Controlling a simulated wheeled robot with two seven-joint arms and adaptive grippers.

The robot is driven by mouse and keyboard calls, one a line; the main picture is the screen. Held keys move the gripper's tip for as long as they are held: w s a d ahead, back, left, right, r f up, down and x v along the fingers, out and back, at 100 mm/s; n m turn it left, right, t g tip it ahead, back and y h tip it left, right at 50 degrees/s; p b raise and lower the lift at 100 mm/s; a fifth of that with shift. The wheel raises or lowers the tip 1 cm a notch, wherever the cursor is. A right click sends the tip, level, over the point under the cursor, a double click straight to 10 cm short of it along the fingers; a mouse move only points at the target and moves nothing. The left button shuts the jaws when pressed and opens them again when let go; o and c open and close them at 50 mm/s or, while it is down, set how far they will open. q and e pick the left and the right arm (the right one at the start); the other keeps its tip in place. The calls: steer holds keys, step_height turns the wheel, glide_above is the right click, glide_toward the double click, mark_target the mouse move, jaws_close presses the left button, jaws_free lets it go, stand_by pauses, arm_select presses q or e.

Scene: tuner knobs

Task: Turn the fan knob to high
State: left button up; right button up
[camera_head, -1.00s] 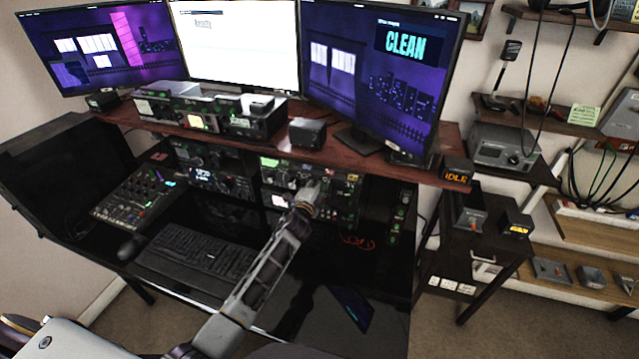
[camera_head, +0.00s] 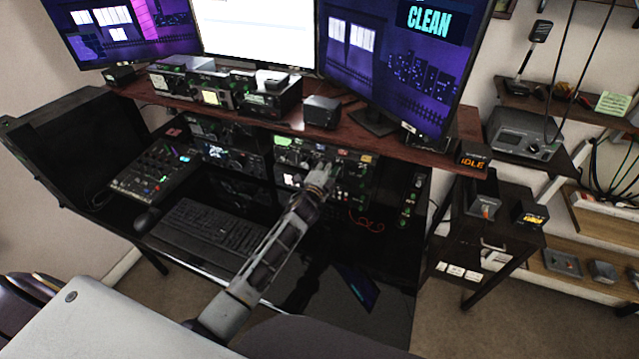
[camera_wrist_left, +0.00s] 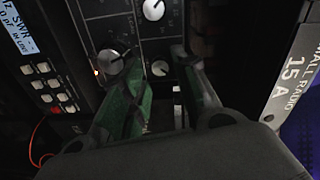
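My left gripper (camera_head: 325,167) reaches the front of a black rack unit (camera_head: 352,182) under the wooden shelf in the head view. In the left wrist view the left gripper (camera_wrist_left: 157,57) has its two greenish fingers apart, at a dark panel with several knobs. A silver knob (camera_wrist_left: 160,68) shows between the fingers. A larger knob (camera_wrist_left: 109,62) lies just left of the left finger, and another silver knob (camera_wrist_left: 152,10) is above. I cannot read which one is the fan knob, nor tell whether the fingers touch a knob. My right gripper is not in view.
The wooden shelf (camera_head: 400,150) overhangs the rack. A keyboard (camera_head: 205,232) and a mixer (camera_head: 152,170) are on the desk to the left. A box reading IDLE (camera_head: 475,158) stands at the shelf's right end. A red cable (camera_head: 365,220) hangs below the rack.

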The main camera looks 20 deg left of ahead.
arm_select(q)
steer(key=s, duration=1)
steer(key=shift+a+r, duration=0.2)
steer(key=shift+s+f, duration=0.1)
stand_by(0.7)
